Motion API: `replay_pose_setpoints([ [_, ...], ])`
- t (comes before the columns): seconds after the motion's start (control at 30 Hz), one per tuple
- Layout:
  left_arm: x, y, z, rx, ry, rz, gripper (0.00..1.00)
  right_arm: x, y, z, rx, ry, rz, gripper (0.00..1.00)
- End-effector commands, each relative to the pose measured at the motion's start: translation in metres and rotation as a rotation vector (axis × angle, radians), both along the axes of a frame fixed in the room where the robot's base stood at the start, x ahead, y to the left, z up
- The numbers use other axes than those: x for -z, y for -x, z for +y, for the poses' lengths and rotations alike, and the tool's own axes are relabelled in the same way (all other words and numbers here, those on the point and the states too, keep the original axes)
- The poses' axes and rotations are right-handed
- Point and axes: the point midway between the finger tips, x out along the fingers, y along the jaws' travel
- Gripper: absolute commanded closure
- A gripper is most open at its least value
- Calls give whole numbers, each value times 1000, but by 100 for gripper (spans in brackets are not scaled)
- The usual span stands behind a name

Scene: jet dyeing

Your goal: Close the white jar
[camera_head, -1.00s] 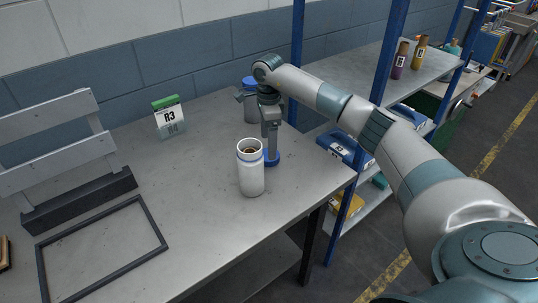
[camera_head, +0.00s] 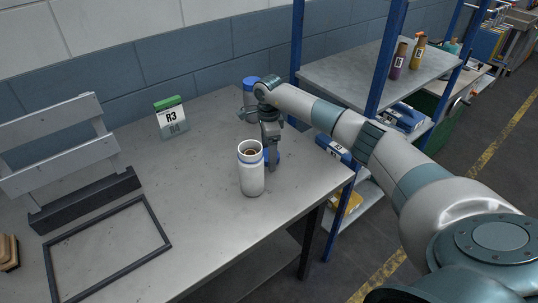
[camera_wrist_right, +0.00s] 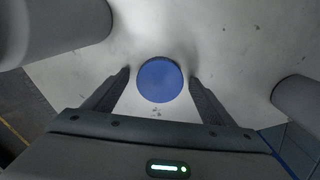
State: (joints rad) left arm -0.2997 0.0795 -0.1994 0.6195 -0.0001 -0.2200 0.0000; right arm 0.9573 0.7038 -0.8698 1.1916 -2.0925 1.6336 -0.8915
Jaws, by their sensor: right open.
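The white jar (camera_head: 252,175) stands upright and open on the grey table, with a blue band near its rim and something brown inside. A round blue lid (camera_wrist_right: 160,79) lies flat on the table; in the head view it is partly hidden behind the jar and my right gripper. My right gripper (camera_head: 271,157) points down just behind and to the right of the jar. In the right wrist view its two fingers (camera_wrist_right: 160,84) are apart, one on each side of the lid, with gaps. The jar also shows at the upper left there (camera_wrist_right: 50,28). My left gripper is out of view.
A grey container with a blue lid (camera_head: 249,84) stands behind my right gripper. A green-topped R3 sign (camera_head: 172,120), a white slatted rack (camera_head: 65,150) and a black frame (camera_head: 105,248) are on the left. A blue-posted shelf (camera_head: 345,75) stands to the right. The table's middle is clear.

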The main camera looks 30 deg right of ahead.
Motion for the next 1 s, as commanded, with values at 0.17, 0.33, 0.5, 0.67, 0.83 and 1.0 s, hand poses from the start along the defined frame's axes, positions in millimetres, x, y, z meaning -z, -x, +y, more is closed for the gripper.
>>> replay_pose_setpoints([
  [0.17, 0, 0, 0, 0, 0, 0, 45, 0, 0, 0, 0, 0, 0, 23],
  [0.33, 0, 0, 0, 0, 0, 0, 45, 0, 0, 0, 0, 0, 0, 39],
  [0.5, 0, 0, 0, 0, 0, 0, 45, 0, 0, 0, 1, 0, 0, 66],
  [0.67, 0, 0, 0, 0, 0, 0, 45, 0, 0, 0, 1, 0, 0, 66],
  [0.83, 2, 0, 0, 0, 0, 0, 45, -2, 0, 0, 1, 0, -1, 66],
  [1.0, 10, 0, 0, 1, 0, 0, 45, -13, -1, -1, 1, 2, -5, 66],
])
